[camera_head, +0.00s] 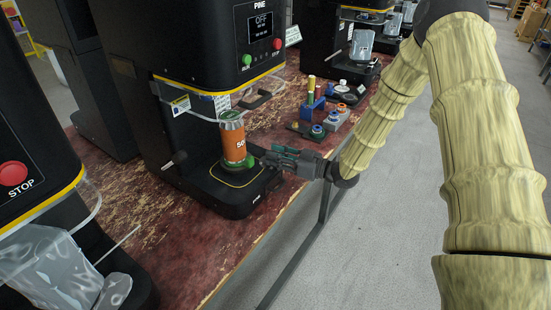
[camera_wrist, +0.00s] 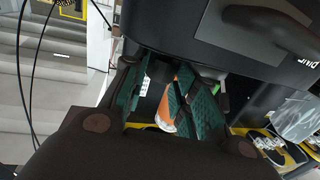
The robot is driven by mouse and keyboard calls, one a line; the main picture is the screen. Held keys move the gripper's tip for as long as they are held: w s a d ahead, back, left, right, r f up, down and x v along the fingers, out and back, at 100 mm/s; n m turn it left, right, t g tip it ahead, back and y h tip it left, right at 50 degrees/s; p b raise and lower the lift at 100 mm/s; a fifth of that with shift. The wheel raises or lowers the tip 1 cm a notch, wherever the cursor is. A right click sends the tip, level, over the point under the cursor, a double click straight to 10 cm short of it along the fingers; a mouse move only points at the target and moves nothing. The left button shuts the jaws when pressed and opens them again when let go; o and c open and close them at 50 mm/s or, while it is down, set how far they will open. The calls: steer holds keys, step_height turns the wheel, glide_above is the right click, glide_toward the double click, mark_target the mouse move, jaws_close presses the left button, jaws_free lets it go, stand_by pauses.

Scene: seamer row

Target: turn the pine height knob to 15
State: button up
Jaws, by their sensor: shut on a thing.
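The black pine seamer (camera_head: 185,60) stands on the bench, and its display (camera_head: 261,25) reads OFF. An orange can (camera_head: 234,140) with a silver top stands upright on its base (camera_head: 228,196), with a green part (camera_head: 249,161) at its foot. My gripper (camera_head: 264,158) comes in from the right, level with the can's foot. In the wrist view its green-padded fingers (camera_wrist: 160,90) close around a small dark part, which I take for the pine height knob (camera_wrist: 160,68). The fingers hide most of it, and no scale or number is readable. The can (camera_wrist: 167,105) shows beyond the fingers.
Another seamer with a red STOP button (camera_head: 13,173) and a clear guard stands at the near left. A grey fixture with blue parts (camera_head: 333,118) sits on the bench behind my gripper. The right aisle is free.

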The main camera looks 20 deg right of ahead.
steer(key=n+g+y, duration=0.1)
steer(key=g, duration=0.1)
steer(key=n+g+y, duration=0.2)
steer(key=n+g, duration=0.1)
steer(key=shift+w+d+f+g+b, duration=0.1)
steer(key=shift+w+d+g+b, duration=0.2)
steer(key=shift+w+b, duration=0.1)
steer(key=shift+w+n+g+y+b, duration=0.15)
steer(key=shift+n+g+y, duration=0.2)
steer(key=shift+n+g, duration=0.5)
steer(key=shift+w+n+g+y+b, duration=0.15)
steer(key=shift+n+g+y, duration=0.3)
steer(key=shift+g, duration=0.6)
steer(key=shift+s, duration=0.1)
steer(key=o, duration=1)
steer(key=shift+o, duration=0.2)
steer(key=s+d, duration=0.1)
steer(key=d, duration=1.1)
steer(key=shift+s, duration=0.2)
steer(key=shift+a, duration=0.15)
